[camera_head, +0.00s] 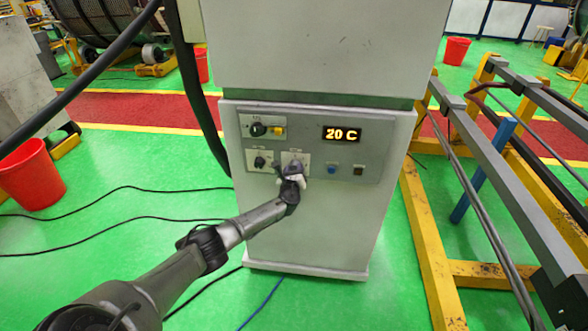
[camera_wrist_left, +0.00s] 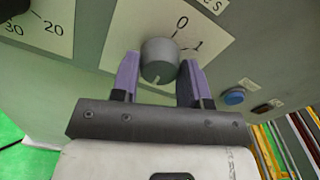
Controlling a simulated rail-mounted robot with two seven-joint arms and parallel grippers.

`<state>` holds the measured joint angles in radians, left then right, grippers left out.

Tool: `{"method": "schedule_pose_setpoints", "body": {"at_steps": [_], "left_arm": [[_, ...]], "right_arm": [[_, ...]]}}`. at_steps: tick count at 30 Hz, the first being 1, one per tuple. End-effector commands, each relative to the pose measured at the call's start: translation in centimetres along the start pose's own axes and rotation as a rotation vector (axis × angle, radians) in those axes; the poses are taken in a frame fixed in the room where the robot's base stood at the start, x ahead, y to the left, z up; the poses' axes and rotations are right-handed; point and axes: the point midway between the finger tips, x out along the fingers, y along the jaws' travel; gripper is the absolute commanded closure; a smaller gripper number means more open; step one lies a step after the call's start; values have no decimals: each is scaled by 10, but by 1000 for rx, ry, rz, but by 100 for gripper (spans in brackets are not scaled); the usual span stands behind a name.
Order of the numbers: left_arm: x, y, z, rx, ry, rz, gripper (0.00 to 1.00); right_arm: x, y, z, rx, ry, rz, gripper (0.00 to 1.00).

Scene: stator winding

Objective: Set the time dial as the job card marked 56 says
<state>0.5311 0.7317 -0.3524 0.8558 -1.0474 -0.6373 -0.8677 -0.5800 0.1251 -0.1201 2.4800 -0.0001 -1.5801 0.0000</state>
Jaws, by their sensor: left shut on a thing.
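My left gripper (camera_head: 292,172) is at the front panel of the grey cabinet, on the lower knob right of the small black knob (camera_head: 259,162). In the left wrist view its purple fingers are shut on a grey round knob (camera_wrist_left: 158,58). A light line on the knob points down toward the gripper. The white plate (camera_wrist_left: 200,22) behind it shows a 0 and a 1; its label is cut off, ending in "es". The knob is mostly hidden in the head view. The display (camera_head: 342,133) reads 20 C. I see no job card marked 56. My right gripper is not in view.
A black rotary switch (camera_head: 257,129) with a yellow part sits higher on the panel. A blue button (camera_head: 332,169) and a dark button (camera_head: 358,171) are right of the gripper. A yellow and grey frame (camera_head: 425,240) stands right of the cabinet. Cables lie on the green floor.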

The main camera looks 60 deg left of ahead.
Motion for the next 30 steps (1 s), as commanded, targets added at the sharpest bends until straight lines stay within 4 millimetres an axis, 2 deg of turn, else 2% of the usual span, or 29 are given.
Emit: {"method": "schedule_pose_setpoints", "body": {"at_steps": [9,25,26,30], "left_arm": [[0,0,0,98,1,0,82],[0,0,-1,116,2,0,82],[0,0,-1,116,2,0,56],[0,0,-1,115,2,0,42]], "right_arm": [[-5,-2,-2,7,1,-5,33],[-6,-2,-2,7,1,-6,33],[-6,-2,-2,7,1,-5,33],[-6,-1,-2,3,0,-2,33]]}}
